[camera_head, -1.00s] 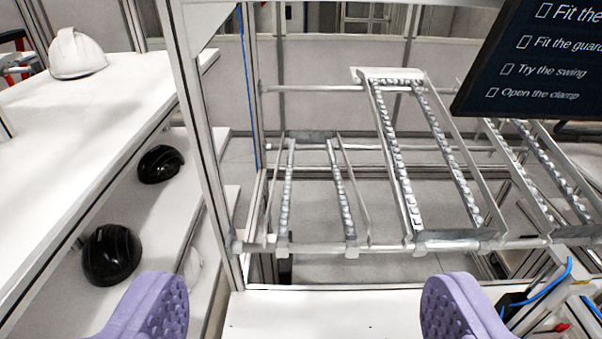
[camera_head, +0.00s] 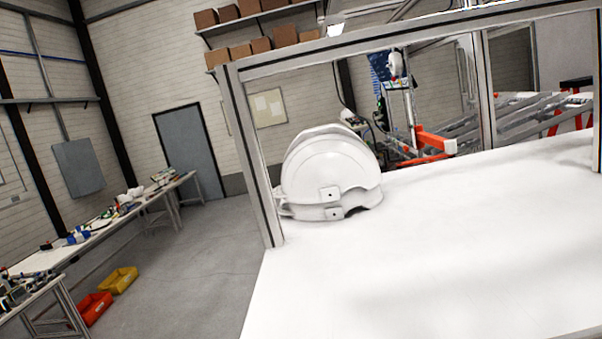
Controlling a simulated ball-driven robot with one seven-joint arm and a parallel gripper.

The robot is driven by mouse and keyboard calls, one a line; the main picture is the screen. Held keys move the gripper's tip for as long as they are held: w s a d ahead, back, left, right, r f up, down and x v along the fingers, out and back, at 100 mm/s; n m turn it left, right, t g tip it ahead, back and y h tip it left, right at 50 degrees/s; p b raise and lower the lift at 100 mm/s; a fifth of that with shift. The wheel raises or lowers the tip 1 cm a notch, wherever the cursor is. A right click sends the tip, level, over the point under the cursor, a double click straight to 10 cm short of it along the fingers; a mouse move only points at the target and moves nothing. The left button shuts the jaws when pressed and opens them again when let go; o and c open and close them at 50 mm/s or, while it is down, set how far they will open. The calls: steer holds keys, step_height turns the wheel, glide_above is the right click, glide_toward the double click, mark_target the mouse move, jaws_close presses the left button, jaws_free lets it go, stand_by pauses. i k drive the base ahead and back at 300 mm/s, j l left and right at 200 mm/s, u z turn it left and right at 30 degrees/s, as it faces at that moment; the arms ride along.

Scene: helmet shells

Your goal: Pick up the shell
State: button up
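A white helmet shell (camera_head: 330,168) sits near the left end of a white tabletop (camera_head: 440,255), close beside the metal frame post. Its rounded side stands up, and small fittings show along its lower edge. More than one rounded edge shows at its top, so I cannot tell whether it is one shell or several together. My gripper is not in view, and no fingers show near the shell.
A metal frame post (camera_head: 252,160) and top beam (camera_head: 420,35) border the table. The tabletop right of the shell is clear. Red (camera_head: 95,308) and yellow (camera_head: 118,280) bins stand on the floor at left by a cluttered bench (camera_head: 110,222). Brown boxes (camera_head: 262,45) sit on shelves.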

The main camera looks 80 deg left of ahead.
mark_target(322, 163)
steer(key=u, duration=0.4)
steer(key=l+u, duration=0.15)
steer(key=u, duration=0.25)
steer(key=l+u, duration=0.1)
steer(key=u, duration=0.75)
steer(key=l+u, duration=0.15)
steer(key=u, duration=0.25)
steer(key=j+z, duration=0.1)
steer(key=j, duration=1)
steer(key=i+j+z, duration=0.1)
steer(key=j, duration=0.25)
steer(key=i+j, duration=0.2)
steer(key=j, duration=0.15)
steer(key=i+j+z, duration=0.15)
steer(key=j, duration=0.2)
steer(key=i+j+z, duration=0.1)
steer(key=j, duration=0.25)
steer(key=i, duration=0.05)
